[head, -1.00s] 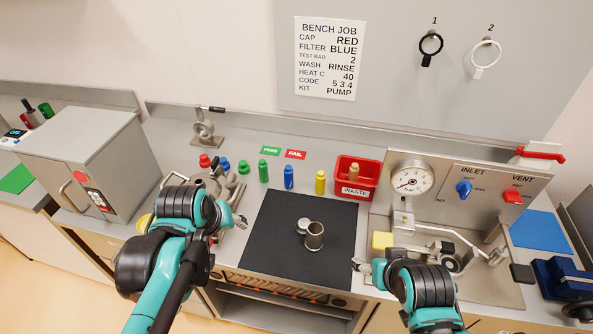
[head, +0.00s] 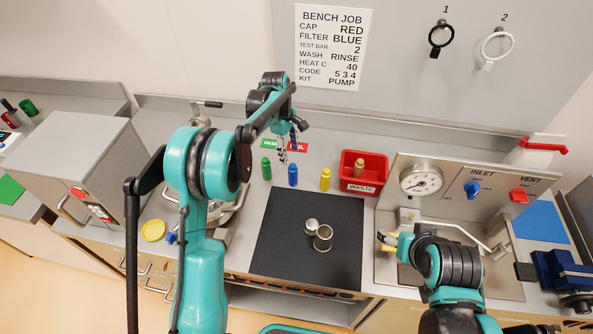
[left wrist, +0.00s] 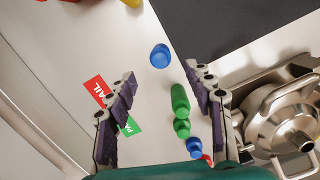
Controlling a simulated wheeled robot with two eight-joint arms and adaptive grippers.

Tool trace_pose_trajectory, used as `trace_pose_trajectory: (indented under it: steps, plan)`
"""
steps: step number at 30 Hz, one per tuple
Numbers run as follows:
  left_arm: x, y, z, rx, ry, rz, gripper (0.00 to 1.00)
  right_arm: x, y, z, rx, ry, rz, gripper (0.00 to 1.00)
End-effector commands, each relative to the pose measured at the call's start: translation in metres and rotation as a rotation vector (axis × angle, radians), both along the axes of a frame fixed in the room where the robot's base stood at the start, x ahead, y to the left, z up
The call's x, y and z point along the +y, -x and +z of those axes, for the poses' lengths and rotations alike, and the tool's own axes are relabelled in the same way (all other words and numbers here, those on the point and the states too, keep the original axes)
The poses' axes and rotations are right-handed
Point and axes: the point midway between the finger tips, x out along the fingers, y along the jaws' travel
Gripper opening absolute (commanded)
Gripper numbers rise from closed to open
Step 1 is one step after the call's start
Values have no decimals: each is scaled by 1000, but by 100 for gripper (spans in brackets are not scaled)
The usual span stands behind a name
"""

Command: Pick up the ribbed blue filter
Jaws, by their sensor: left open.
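The blue filter (head: 292,175) stands upright on the bench behind the black mat, between a green and a yellow one. In the left wrist view its round blue top (left wrist: 160,56) shows between and slightly beyond my fingertips; its ribs are too small to make out. My left gripper (head: 288,150) is open and empty. It reaches down above and just behind the filter, apart from it as far as I can see. My right gripper (head: 388,243) is at the front right beside the gauge panel; its jaws are too small to read.
The green filter (head: 266,168) is close on the left and the yellow one (head: 325,179) on the right. A red waste bin (head: 377,166) stands further right. PASS and FAIL labels lie behind. The black mat (head: 290,255) holds a metal cup (head: 323,238) and a small round part (head: 311,225).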

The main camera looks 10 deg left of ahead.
Motion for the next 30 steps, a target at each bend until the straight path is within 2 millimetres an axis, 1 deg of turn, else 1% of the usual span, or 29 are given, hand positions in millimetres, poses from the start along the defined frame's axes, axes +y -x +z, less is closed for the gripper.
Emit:
trace_pose_trajectory:
  steps: [3, 8, 16, 19, 24, 26, 27, 29, 30]
  plan:
    - [-2, 1, -15, 0, 0, 0, 53, 0, 0, -4, 0, 0, 0, 71]
    - [-5, 1, -29, -1, -1, -1, 53, 0, 0, -7, 0, 0, 0, 71]
    - [-10, 2, -68, -1, -1, -1, 53, 0, 0, -17, 0, 0, 0, 71]
    - [-11, 3, -73, -2, 0, -1, 53, 0, 0, -17, 0, 0, 0, 71]
    - [-11, 3, -72, -2, 0, -1, 53, 0, 0, -17, 0, 0, 0, 71]
    - [-11, 3, -72, -2, 0, -2, 37, 0, 0, -17, 0, 0, 0, 71]
    - [-11, 3, -72, -2, 0, -2, 26, 0, 0, -17, 0, 0, 0, 71]
    - [-11, 3, -72, -2, 0, -2, 11, 0, 0, -17, 0, 0, 0, 71]
    - [-11, 3, -72, -2, 0, -2, 0, 0, 0, -17, 0, 0, 0, 71]
